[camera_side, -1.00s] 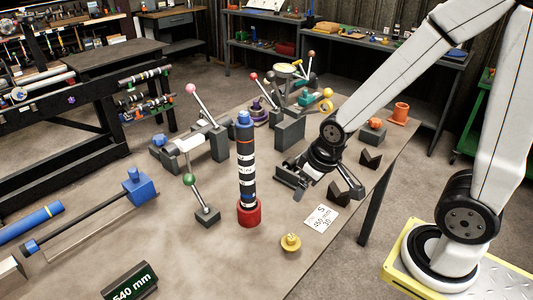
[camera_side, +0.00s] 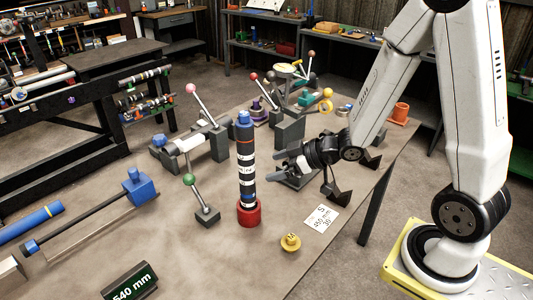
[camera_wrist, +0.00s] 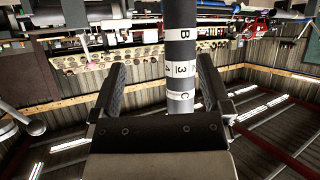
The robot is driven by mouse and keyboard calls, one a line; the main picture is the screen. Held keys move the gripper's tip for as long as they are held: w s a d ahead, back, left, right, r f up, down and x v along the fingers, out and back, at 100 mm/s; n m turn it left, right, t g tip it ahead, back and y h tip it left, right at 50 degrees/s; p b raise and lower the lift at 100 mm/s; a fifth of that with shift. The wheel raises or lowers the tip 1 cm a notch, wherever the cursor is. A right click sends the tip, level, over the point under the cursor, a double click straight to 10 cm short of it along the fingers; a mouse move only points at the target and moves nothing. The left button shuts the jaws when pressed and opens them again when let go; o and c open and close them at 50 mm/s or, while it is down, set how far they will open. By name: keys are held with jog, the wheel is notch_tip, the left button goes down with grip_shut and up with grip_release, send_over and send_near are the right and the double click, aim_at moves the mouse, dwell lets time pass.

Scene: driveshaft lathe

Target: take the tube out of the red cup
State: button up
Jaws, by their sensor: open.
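The tube (camera_side: 246,165) is dark with white bands and a blue top. It stands upright in the red cup (camera_side: 249,213) on the bench. My gripper (camera_side: 275,164) is open to the right of the tube at about its middle height, pointing at it. In the wrist view the tube (camera_wrist: 181,60) shows lettered white bands, between the lines of the two open fingers (camera_wrist: 160,85) and nearer the right one. The fingers look empty, and I cannot tell exactly how far they are from the tube. The wrist view does not show the cup.
A lever with a green ball (camera_side: 189,180) stands close left of the tube. A yellow knob (camera_side: 291,242) and a white card (camera_side: 320,219) lie at the front right. Dark V-blocks (camera_side: 337,194) and grey fixtures (camera_side: 288,133) stand right and behind.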

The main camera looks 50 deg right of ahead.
aim_at(247, 173)
jog(key=shift+s+a+r+n+y, duration=0.15)
jog(key=shift+a+r+n+y, duration=0.15)
jog(key=shift+y, duration=0.25)
jog(key=shift+s+a+r+n+y, duration=0.1)
jog(key=shift+s+a+n+y, duration=0.1)
jog(key=shift+a+y, duration=0.25)
jog(key=shift+w, duration=0.1)
jog(key=shift+x, duration=1.2)
jog(key=shift+w+f, duration=0.1)
jog(key=shift+w, duration=0.05)
jog(key=shift+x, duration=2.5)
jog(key=shift+c, duration=0.2)
grip_shut()
